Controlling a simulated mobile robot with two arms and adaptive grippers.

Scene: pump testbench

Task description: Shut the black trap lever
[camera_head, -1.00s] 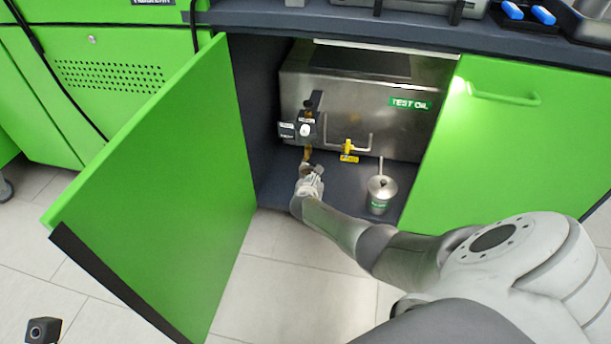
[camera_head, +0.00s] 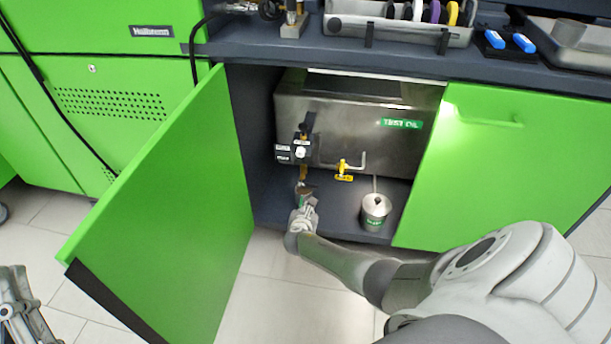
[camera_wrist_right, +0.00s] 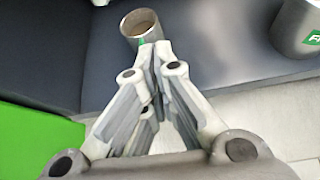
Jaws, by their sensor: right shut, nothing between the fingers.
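The black trap fitting (camera_head: 299,149), with small labels and a pale round knob, sits on the left front of the steel test oil tank (camera_head: 350,117). A black lever (camera_head: 308,122) stands roughly upright above it. An amber-brown piece (camera_head: 303,173) hangs below it. My right gripper (camera_head: 305,192) is low in front of the cabinet floor, under the fitting and apart from it. In the right wrist view its fingers (camera_wrist_right: 158,50) are shut and empty, beside a small open metal cup (camera_wrist_right: 141,27). My left gripper (camera_head: 20,305) is at the lower left; its fingertips are unclear.
The open green door (camera_head: 165,215) stands left of the opening; the right door (camera_head: 500,165) is shut. A yellow valve (camera_head: 343,170) is on the tank. The dark worktop (camera_head: 400,55) overhangs the tank.

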